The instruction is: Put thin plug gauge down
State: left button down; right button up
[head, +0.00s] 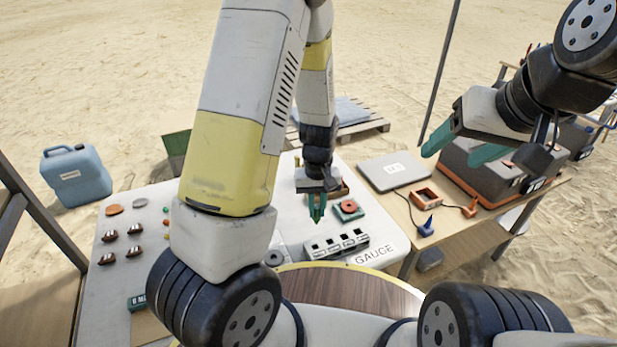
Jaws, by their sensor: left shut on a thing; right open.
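My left gripper (316,208) points down over the white table (383,236), its teal fingers shut on the thin plug gauge. The gauge is mostly hidden between the fingers, so its shape and lower end cannot be made out. A grey slotted gauge block (337,244) stands just in front of and below the gripper, beside the "GAUGE" label (374,254). My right gripper (462,152) is open and empty in the air at the upper right, its teal fingers spread apart.
A closed grey laptop (393,172), an orange frame (426,198) and a blue-tipped tool (427,227) lie on the wooden table. Several brown pieces (108,236) lie far left. My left arm hides the middle.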

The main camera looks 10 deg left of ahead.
pick_arm(q)
jog(key=w+a, duration=0.1)
jog(key=w, duration=0.4)
jog(key=w+a+f, duration=0.1)
jog(key=w, duration=0.4)
jog(key=w+a, duration=0.1)
jog(key=w, duration=0.4)
jog(key=shift+w+a+f, duration=0.1)
jog(key=shift+f, duration=1.9)
jog(key=shift+f, duration=0.15)
jog(key=c, duration=1.4)
grip_release()
